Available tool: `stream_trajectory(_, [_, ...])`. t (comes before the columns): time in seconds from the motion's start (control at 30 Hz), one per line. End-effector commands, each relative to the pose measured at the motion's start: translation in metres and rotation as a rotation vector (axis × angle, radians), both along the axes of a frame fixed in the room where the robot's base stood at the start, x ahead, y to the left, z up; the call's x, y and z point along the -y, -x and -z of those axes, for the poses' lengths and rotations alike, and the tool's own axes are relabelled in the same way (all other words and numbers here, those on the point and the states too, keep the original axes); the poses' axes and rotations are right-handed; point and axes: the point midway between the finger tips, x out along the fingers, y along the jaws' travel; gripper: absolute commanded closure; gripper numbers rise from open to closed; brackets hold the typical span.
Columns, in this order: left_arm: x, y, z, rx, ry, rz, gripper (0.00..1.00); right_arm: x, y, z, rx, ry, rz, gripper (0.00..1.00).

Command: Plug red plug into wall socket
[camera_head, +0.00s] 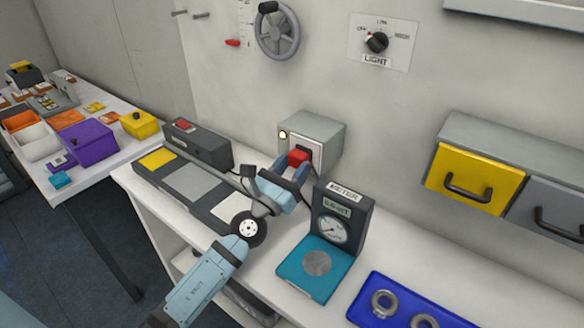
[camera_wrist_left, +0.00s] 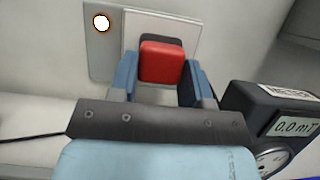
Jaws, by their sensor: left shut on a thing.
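The red plug (camera_head: 297,157) is at the front of the grey wall socket box (camera_head: 323,128). In the left wrist view the red plug (camera_wrist_left: 161,60) sits between the two blue fingers, in front of the white socket plate (camera_wrist_left: 187,22). My left gripper (camera_head: 293,171) is shut on the red plug. A round light on the box glows pale with an orange rim (camera_wrist_left: 101,22). The plug covers the socket's holes, so how deep it sits cannot be seen. My right gripper is not in view.
The meter (camera_head: 343,212) with its teal plate (camera_head: 312,268) stands close to the right of my left gripper. A dark panel with coloured pads (camera_head: 187,181) lies to the left. A blue tray (camera_head: 366,312) with metal rings is at the front right. Yellow (camera_head: 475,178) and grey drawers hang on the right wall.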

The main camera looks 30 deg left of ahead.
Motion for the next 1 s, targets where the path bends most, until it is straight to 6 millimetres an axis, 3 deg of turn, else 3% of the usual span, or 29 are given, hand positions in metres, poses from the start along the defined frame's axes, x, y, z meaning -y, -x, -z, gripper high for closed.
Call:
stream_trajectory(0.3, [0.001, -0.007, -0.001, 0.001, 0.0, 0.0, 0.77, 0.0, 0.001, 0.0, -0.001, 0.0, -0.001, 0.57])
stream_trajectory(0.33, [0.001, -0.006, 0.0, 0.001, 0.0, 0.0, 0.51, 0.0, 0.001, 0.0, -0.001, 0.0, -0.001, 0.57])
stream_trajectory(0.43, [0.001, -0.006, 0.0, 0.001, 0.0, 0.0, 0.28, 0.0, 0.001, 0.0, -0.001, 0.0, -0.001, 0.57])
stream_trajectory(0.47, [0.001, -0.006, 0.0, 0.001, 0.0, 0.0, 0.26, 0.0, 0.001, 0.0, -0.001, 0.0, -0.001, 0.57])
stream_trajectory(0.77, [0.001, -0.006, 0.0, 0.0, 0.0, 0.0, 0.26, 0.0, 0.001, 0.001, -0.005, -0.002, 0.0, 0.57])
stream_trajectory(1.0, [-0.004, 0.026, 0.019, -0.003, -0.002, 0.002, 0.26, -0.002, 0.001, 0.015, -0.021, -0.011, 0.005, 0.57])
